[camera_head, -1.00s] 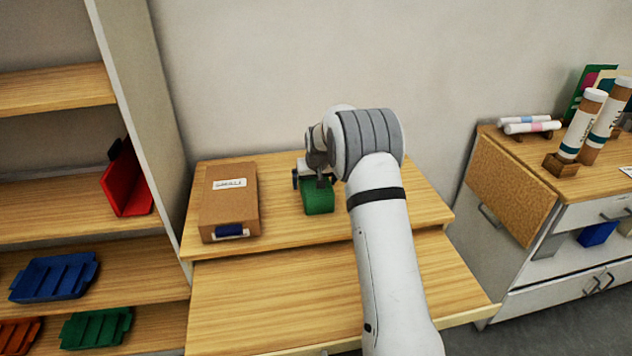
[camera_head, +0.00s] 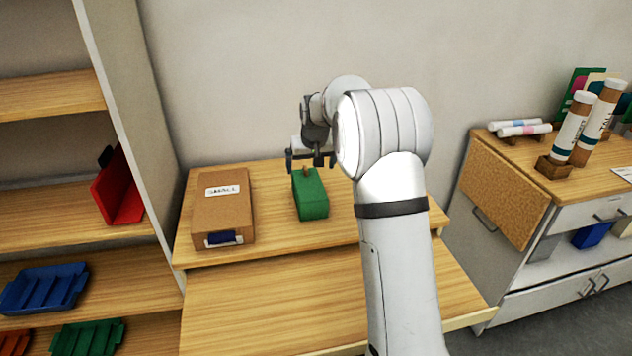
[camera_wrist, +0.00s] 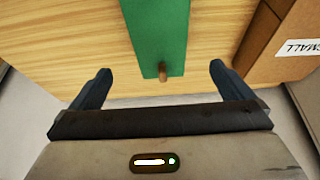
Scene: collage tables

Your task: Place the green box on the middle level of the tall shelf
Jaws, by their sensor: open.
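The green box (camera_head: 310,196) sits on the upper wooden surface of the desk, right of a cardboard box. It has a small brown knob on top. My gripper (camera_head: 311,160) is open and empty, above and just behind the green box in the head view. In the wrist view the green box (camera_wrist: 157,35) lies ahead of my open fingers (camera_wrist: 160,80), with its knob between them in the picture. The tall shelf (camera_head: 50,97) stands at the left, with several wooden levels; its top is out of view.
The cardboard box (camera_head: 223,207), labelled SMALL in the wrist view, lies left of the green box. A red holder (camera_head: 118,190), a blue tray (camera_head: 43,288) and a green tray (camera_head: 88,338) occupy shelf levels. A side cabinet (camera_head: 506,190) holding tubes stands right.

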